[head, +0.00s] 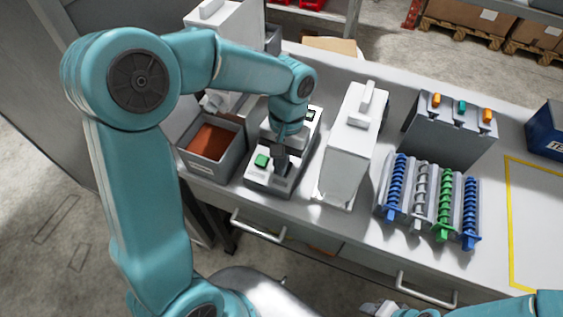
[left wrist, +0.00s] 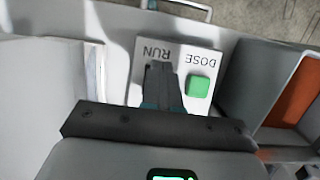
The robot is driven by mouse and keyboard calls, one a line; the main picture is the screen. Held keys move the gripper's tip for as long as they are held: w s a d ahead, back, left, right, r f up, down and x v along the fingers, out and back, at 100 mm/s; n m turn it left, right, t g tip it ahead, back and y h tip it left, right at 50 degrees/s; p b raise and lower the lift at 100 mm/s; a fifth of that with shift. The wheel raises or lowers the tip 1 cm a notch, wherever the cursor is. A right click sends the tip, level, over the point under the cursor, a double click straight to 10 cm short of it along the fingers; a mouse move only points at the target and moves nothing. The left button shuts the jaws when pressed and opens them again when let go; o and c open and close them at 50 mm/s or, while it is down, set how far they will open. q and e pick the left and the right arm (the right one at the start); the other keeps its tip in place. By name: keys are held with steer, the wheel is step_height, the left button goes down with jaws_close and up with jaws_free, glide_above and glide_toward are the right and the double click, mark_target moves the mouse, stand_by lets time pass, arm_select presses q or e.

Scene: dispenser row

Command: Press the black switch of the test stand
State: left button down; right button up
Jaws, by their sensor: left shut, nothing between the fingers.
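A grey-white device, seemingly the test stand, stands on the bench; its sloped front panel (head: 259,179) shows low in the head view. In the left wrist view its panel (left wrist: 197,60) reads RUN and DOSE, upside down. A green button (left wrist: 198,86) sits at DOSE and also shows in the head view (head: 262,160). My left gripper (head: 280,167) points down at the panel beside the green button. Its dark fingers (left wrist: 161,68) are shut and empty, over the spot at RUN. They hide that spot, so the black switch does not show and contact cannot be told.
A grey bin (head: 236,162) with brown contents stands close on the left. A tall white unit (head: 347,150) stands close on the right. Further right are a rack with coloured coils (head: 396,188), a yellow-taped area (head: 511,215) and a blue box (head: 548,134).

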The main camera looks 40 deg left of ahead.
arm_select(q)
steer(key=shift+s+f+p, duration=0.1)
steer(key=shift+s+p, duration=0.15)
steer(key=shift+p, duration=0.05)
steer(key=shift+w+a+p, duration=0.2)
steer(key=shift+w+p, duration=0.25)
steer(key=shift+w, duration=0.45)
arm_select(e)
steer(key=shift+r, duration=0.15)
arm_select(q)
steer(key=shift+r, duration=0.25)
arm_select(e)
steer(key=shift+s, duration=0.1)
arm_select(q)
steer(key=shift+r+p, duration=0.3)
steer(key=shift+p, duration=0.1)
steer(key=p+v, duration=0.3)
steer(key=shift+w+r, duration=0.1)
steer(key=shift+r, duration=0.15)
steer(key=v, duration=0.9)
steer(key=shift+w+r+b, duration=0.3)
steer(key=shift+w+b, duration=0.05)
steer(key=shift+b, duration=0.05)
arm_select(e)
steer(key=r, duration=0.3)
steer(key=shift+w, duration=0.4)
arm_select(q)
steer(key=shift+a, duration=0.1)
arm_select(e)
steer(key=shift+f, duration=0.1)
